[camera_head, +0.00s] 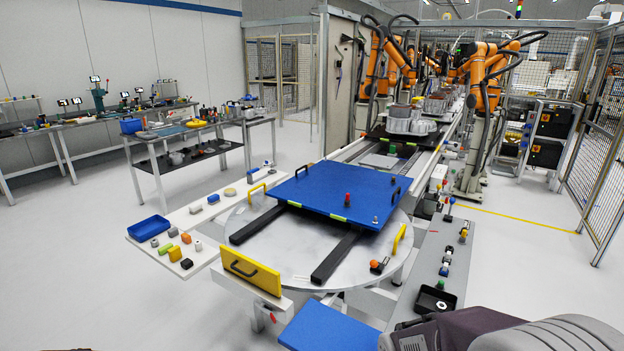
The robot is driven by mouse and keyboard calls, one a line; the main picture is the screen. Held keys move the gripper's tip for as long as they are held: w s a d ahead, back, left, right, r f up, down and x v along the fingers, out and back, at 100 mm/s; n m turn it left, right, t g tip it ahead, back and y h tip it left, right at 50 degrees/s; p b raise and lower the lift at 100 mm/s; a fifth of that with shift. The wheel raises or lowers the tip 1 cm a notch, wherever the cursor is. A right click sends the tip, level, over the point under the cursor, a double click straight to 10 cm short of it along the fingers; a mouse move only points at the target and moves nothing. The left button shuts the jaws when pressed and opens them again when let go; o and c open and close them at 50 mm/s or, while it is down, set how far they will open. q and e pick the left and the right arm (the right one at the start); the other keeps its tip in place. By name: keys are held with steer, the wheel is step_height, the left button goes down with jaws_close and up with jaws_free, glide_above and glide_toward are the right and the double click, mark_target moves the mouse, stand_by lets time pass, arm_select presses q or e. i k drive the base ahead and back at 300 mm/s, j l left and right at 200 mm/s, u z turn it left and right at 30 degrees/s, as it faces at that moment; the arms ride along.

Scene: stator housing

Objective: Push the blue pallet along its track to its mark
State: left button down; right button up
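The blue pallet (335,185) is a flat square plate lying on two black rails (338,256) on a round grey turntable (290,262). Its far side reaches toward the conveyor line, and the near ends of the rails are bare. It carries a red-topped knob, a small pin and black handles at two corners. My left gripper is not in view.
A yellow handled plate (250,270) stands at the turntable's near edge. A blue panel (330,326) lies at the front. A control shelf (446,255) with buttons runs along the right. A white shelf (205,252) with small parts is left. Orange robots (484,75) stand behind.

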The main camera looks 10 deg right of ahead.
mark_target(322, 187)
steer(key=k+l+u, duration=0.15)
steer(key=l, duration=0.3)
steer(key=l+u, duration=0.1)
steer(key=l, duration=0.3)
steer(key=k+l+u, duration=0.15)
steer(key=l, duration=0.25)
steer(key=k+l+u, duration=0.1)
steer(key=l, duration=0.3)
steer(key=k+l+u, duration=0.15)
steer(key=l, duration=0.25)
steer(key=k+l+u, duration=0.1)
steer(key=k+l, duration=0.15)
steer(key=i+l+u, duration=0.2)
steer(key=l, duration=0.55)
steer(key=l+u, duration=0.25)
steer(key=l, duration=0.45)
steer(key=l+u, duration=0.2)
steer(key=l, duration=0.55)
steer(key=k+l+u, duration=0.1)
steer(key=l+u, duration=0.15)
steer(key=l, duration=0.5)
steer(key=k+l+u, duration=0.2)
steer(key=l, duration=0.5)
steer(key=l+u, duration=0.35)
steer(key=l, duration=1.75)
